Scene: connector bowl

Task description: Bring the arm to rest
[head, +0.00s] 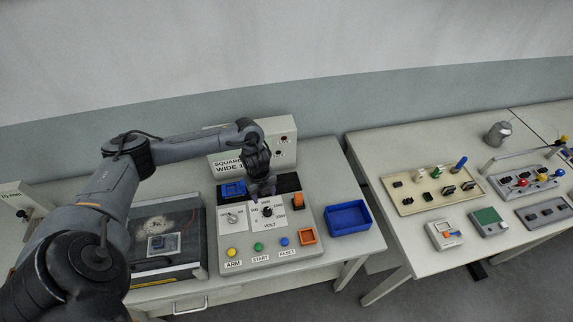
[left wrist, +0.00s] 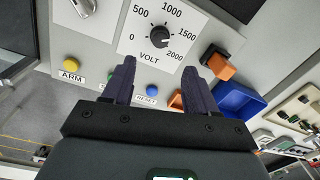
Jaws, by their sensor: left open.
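My left gripper (head: 262,186) hangs over the control panel (head: 232,265) on the left table. In the left wrist view its two dark fingers (left wrist: 158,88) are apart with nothing between them. Beyond the fingertips is the black VOLT knob (left wrist: 160,38), marked 0 to 2000; it also shows in the head view (head: 267,211). No contact between fingers and knob is visible. The yellow ARM button (left wrist: 71,66) and the blue RESET button (left wrist: 152,90) lie on the panel near the fingers. My right gripper is in neither view.
A dark tray (head: 182,240) lies left. A second table (head: 400,235) holds several devices, with a floor gap between tables.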

